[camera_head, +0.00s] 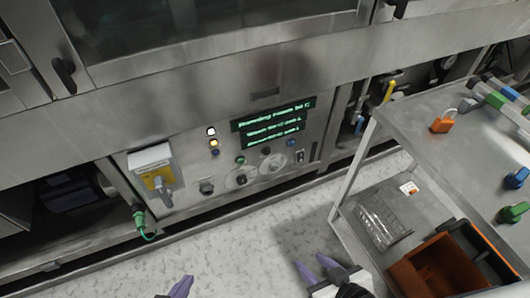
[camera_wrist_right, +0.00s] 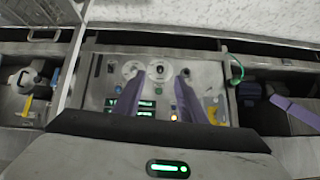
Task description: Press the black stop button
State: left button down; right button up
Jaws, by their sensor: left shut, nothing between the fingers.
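The control panel (camera_head: 225,178) of the steel washer faces me in the head view. A small black button (camera_head: 265,151) sits below its green-lit display (camera_head: 272,126), between a green button (camera_head: 240,160) and a blue one (camera_head: 291,142). In the right wrist view the panel appears upside down, and a finger seems to cover the black button. My right gripper (camera_head: 317,269) is open and empty, short of the panel; its purple fingers also show in the wrist view (camera_wrist_right: 158,103). My left gripper (camera_head: 180,286) is shut and empty, low in the head view, apart from the panel.
A grey cart (camera_head: 440,140) stands to the right, with padlocks on top and a wire basket (camera_head: 384,220) and orange bin (camera_head: 440,270) below. A yellow-plated switch box (camera_head: 155,175) and a green cable plug (camera_head: 139,218) are left of the buttons. Floor before the panel is clear.

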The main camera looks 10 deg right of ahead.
dwell(0.4)
grip_shut()
dwell(1.6)
